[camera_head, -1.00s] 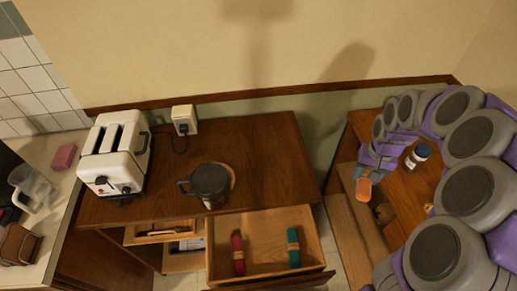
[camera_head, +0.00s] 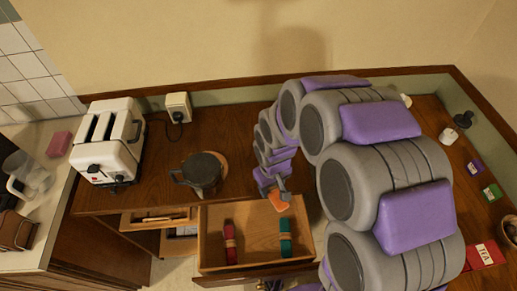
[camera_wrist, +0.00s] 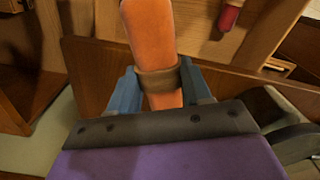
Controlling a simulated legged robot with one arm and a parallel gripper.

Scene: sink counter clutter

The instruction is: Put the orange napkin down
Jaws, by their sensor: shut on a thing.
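The orange napkin (camera_wrist: 152,35) is rolled, with a brown ring (camera_wrist: 158,78) around it. My gripper (camera_wrist: 160,98) is shut on it, with a blue finger on each side of the roll near the ring. In the head view my gripper (camera_head: 275,193) is over the open drawer's back right part, and the orange napkin (camera_head: 278,203) shows just below it. The open drawer (camera_head: 257,257) holds a red rolled napkin (camera_head: 229,240) at left and a teal rolled napkin (camera_head: 286,240) at right. Whether the orange napkin touches the drawer is unclear.
A white toaster (camera_head: 108,140) and a dark pot (camera_head: 203,172) stand on the wooden counter (camera_head: 140,188). A smaller open drawer (camera_head: 160,217) is left of the napkin drawer. My arm hides part of the right counter, where a red box (camera_head: 484,255) stands.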

